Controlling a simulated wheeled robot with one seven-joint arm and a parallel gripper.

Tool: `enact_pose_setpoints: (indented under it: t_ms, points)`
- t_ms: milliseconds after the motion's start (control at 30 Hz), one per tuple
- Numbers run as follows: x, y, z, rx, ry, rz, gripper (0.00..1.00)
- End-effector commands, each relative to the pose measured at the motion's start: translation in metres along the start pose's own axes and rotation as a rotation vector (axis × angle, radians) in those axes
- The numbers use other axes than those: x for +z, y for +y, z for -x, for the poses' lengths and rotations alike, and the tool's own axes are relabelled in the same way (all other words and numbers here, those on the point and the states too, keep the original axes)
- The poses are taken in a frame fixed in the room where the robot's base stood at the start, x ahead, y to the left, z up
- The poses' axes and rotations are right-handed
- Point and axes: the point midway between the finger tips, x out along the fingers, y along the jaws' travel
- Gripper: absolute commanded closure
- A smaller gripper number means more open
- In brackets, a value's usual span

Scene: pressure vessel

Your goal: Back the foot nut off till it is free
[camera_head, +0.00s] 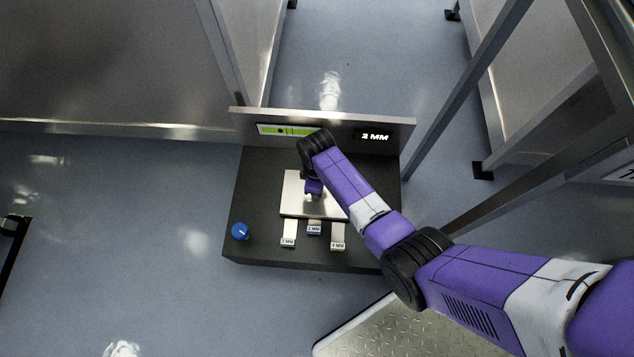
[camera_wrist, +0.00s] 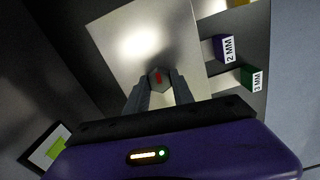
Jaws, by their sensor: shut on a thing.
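The foot nut (camera_wrist: 157,76) shows in the wrist view as a small grey hexagonal piece with a red mark on top. It sits over a bright metal plate (camera_wrist: 135,35). My gripper (camera_wrist: 158,88) has its two grey fingers closed on the nut from either side. In the head view my gripper (camera_head: 314,189) points down over the same metal plate (camera_head: 293,207) on a dark bench. The nut and the fingertips are hidden there by my arm. Whether the nut's thread is still engaged cannot be seen.
A back panel carries a green level display (camera_head: 284,130) and a readout (camera_head: 375,136) showing 2 MM. Three labelled tabs, including a purple 2 MM tab (camera_head: 314,229), stick out at the plate's front. A blue knob (camera_head: 240,231) is at the bench's left front.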

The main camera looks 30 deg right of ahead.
Motion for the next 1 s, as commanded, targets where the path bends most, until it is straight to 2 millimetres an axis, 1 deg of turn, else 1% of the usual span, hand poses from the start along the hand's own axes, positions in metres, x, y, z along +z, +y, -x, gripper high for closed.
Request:
enact_pose_setpoints:
  t_ms: [367, 400, 467, 500, 833, 933, 1000]
  points:
    - [-0.002, 0.000, 0.001, 0.001, 0.004, 0.005, 1.00]
    - [-0.002, 0.000, 0.001, 0.001, 0.004, 0.005, 0.69]
    - [-0.002, 0.000, 0.001, 0.001, 0.004, 0.005, 0.57]
    - [-0.002, 0.000, 0.001, 0.001, 0.003, 0.005, 0.49]
    - [-0.001, 0.000, 0.002, 0.001, 0.002, 0.004, 0.49]
    - [-0.001, 0.001, 0.011, 0.002, 0.003, 0.004, 0.49]
    - [-0.001, 0.001, 0.021, 0.001, 0.002, 0.003, 0.49]
